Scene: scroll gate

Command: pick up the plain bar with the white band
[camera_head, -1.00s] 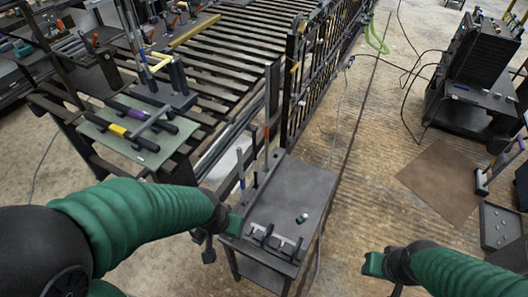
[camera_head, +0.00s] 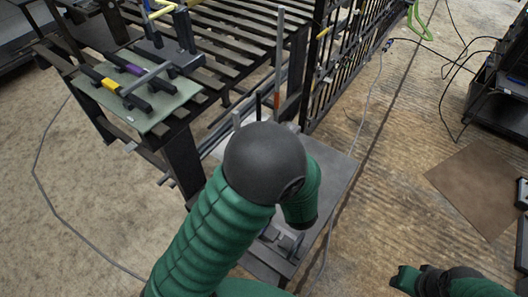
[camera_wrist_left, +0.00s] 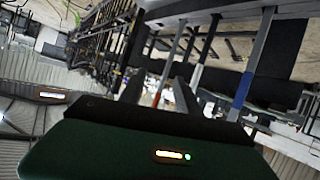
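Several thin upright bars stand at the small grey table. My right gripper (camera_head: 404,279) is far from the bars.
The small grey table (camera_head: 335,172) stands beside a black barred gate (camera_head: 335,60). A pale green board (camera_head: 135,90) carries yellow- and purple-marked pieces on the slatted bench (camera_head: 235,35). A brown mat (camera_head: 480,190) lies on the floor at right. Cables cross the floor.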

